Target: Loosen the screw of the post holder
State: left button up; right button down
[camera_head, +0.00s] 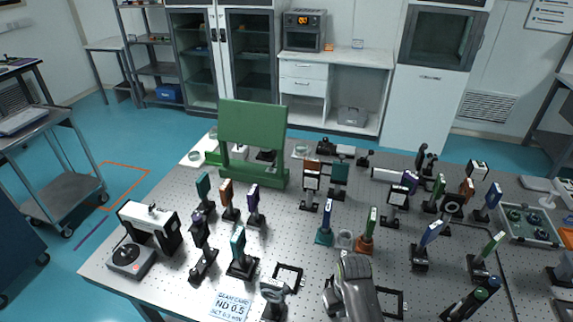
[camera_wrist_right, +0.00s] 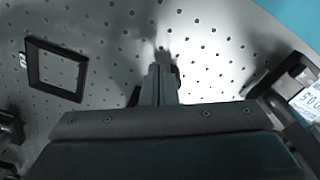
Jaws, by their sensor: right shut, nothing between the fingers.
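My right gripper shows in the right wrist view (camera_wrist_right: 157,84), with its fingers together, shut and empty, pointing at the perforated table top. A small dark part (camera_wrist_right: 173,76) shows just behind the fingertips; I cannot tell whether it is the post holder or its screw, nor whether the fingers touch it. In the head view my grey right wrist (camera_head: 357,285) is at the front middle of the table and hides the fingertips. A dark mount (camera_head: 273,300) stands to its left. My left gripper is not in view.
A square black frame (camera_wrist_right: 55,70) lies flat near the gripper; another frame (camera_head: 288,278) lies to the left. The ND 0.5 card (camera_head: 230,306) lies at the front edge.

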jog(key=shift+f, duration=0.7)
jog(key=shift+w+a+r, duration=0.1)
jog(key=shift+w+a, duration=0.05)
jog(key=shift+w, duration=0.05)
dwell(0.4)
jog(key=shift+a+r+p, duration=0.1)
jog(key=shift+p, duration=0.2)
